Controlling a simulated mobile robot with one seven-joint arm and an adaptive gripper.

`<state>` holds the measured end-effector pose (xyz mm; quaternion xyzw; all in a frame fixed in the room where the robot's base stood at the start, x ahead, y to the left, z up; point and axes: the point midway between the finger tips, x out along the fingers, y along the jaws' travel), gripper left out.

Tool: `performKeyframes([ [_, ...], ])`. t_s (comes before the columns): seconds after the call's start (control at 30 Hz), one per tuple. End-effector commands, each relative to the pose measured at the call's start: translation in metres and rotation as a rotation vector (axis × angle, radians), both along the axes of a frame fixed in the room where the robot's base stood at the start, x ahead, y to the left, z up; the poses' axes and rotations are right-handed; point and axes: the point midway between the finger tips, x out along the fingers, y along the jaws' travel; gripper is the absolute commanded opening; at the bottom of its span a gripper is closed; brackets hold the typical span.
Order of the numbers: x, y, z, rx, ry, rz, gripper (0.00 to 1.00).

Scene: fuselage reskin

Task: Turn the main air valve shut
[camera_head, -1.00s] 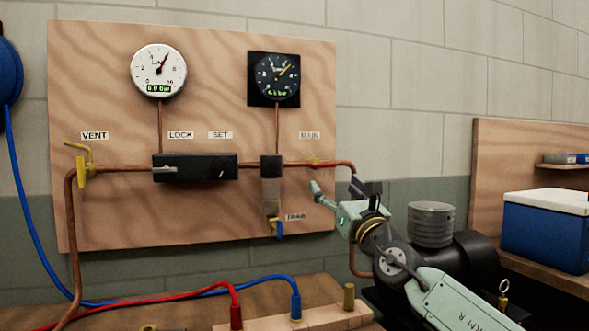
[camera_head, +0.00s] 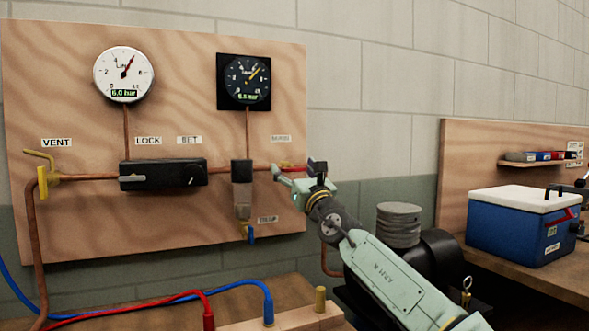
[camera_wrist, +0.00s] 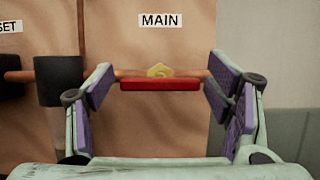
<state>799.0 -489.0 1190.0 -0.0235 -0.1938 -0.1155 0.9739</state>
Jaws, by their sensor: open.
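The main air valve has a red bar handle (camera_wrist: 160,84) lying along the copper pipe, with a yellow body (camera_wrist: 160,70) behind it, under the MAIN label (camera_wrist: 160,20). In the head view the red handle (camera_head: 290,167) shows only partly behind my gripper (camera_head: 296,175). My gripper (camera_wrist: 164,98) is open in the wrist view. Its purple-padded fingers stand at the left and right of the handle, with gaps on both sides. I cannot tell whether the fingertips reach as deep as the handle.
A black regulator block (camera_head: 163,174) and a filter (camera_head: 242,185) sit left of the valve. Two gauges (camera_head: 125,74) (camera_head: 244,81) are above. A blue cooler (camera_head: 520,225) stands on the right bench. Red and blue hoses lie below the board.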

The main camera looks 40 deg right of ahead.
Motion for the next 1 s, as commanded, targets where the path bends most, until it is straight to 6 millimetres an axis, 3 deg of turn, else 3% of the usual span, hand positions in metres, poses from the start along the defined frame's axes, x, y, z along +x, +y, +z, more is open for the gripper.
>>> performKeyframes([
  [0.13, -0.0003, -0.0001, -0.0002, 0.001, 0.000, 0.000, 0.73],
  [0.87, -0.0006, -0.0001, -0.0002, 0.001, 0.000, 0.000, 0.25],
  [1.0, -0.0005, 0.0000, 0.0002, 0.005, -0.001, 0.000, 0.25],
])
